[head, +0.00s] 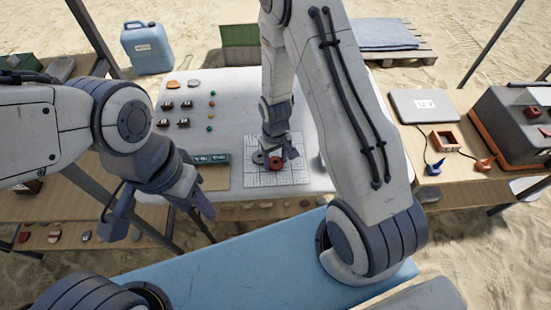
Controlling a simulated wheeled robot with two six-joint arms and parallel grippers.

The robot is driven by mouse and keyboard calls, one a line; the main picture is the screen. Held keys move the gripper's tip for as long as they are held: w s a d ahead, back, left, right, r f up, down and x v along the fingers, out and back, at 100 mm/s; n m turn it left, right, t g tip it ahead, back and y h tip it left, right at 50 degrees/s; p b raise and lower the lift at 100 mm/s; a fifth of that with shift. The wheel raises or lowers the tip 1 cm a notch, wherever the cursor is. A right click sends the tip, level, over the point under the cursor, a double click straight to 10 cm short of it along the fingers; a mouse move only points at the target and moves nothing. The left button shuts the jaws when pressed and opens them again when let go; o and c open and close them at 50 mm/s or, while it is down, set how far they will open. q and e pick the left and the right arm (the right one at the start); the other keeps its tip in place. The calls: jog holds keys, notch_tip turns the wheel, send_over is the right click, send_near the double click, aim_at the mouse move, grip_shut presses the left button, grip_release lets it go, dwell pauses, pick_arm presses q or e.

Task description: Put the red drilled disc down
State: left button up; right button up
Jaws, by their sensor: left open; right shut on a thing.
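The red drilled disc (276,163), with a dark hole in its middle, is at a white gridded mat (262,181) on the white-topped table. My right gripper (277,154) reaches down from above and is shut on the disc. I cannot tell whether the disc touches the mat. A small dark grey shape (258,157) shows just left of the disc, partly hidden by the gripper. My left gripper (160,208) is open and empty, in front of the table's left part.
Left of the mat lies a green-and-dark labelled strip (210,159). Several dark pieces and coloured beads stand in rows at the table's back left. A side table on the right holds a grey case (423,105) and an orange frame (446,139).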

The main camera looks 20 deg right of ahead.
jog(key=shift+f, duration=0.15)
jog(key=o, duration=1.3)
jog(key=shift+o, duration=0.2)
